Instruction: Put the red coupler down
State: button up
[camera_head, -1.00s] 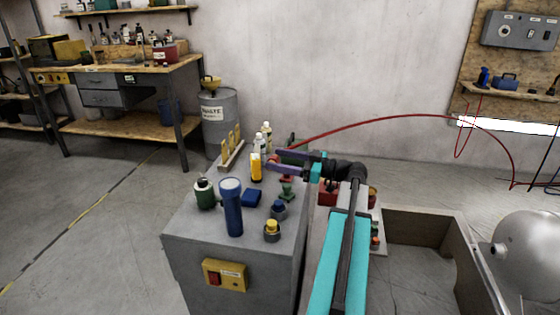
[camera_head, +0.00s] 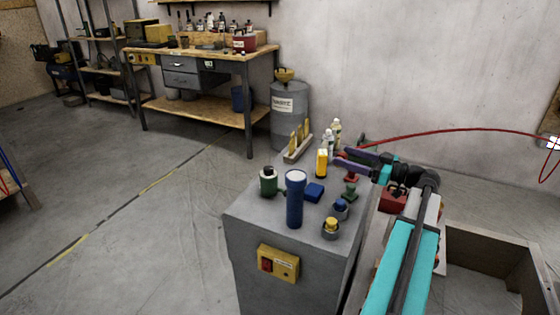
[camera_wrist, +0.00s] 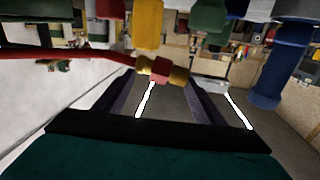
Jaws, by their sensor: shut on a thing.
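The red coupler (camera_wrist: 160,71), with brass-coloured ends, sits between the two fingertips of my gripper (camera_wrist: 160,80) in the wrist view. My gripper is shut on it. A red hose (camera_wrist: 80,57) runs to it from the left in that view. In the head view my gripper (camera_head: 341,155) reaches left over the back part of a grey cabinet top (camera_head: 262,212), close to a yellow bottle (camera_head: 321,164). The coupler is small and partly hidden by the fingers there. The hose (camera_head: 450,132) arcs away to the right.
The cabinet top carries a blue flashlight (camera_head: 295,200), a green canister (camera_head: 268,182), a blue block (camera_head: 314,192), white bottles (camera_head: 334,135) and several small fittings. A wooden rack (camera_head: 297,150) stands at its back. A drum (camera_head: 289,115) and workbench (camera_head: 200,55) stand behind. Floor at left is clear.

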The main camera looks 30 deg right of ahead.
jog(key=shift+n+g+y, duration=0.4)
jog(key=shift+n+y, duration=0.3)
jog(key=w+d+b, duration=0.4)
jog(key=w+b, duration=0.1)
jog(key=shift+r, duration=0.15)
jog(key=shift+a+b, duration=0.25)
jog(key=shift+b, duration=0.05)
jog(key=shift+f+b, duration=0.45)
jog(key=shift+f, duration=2.7)
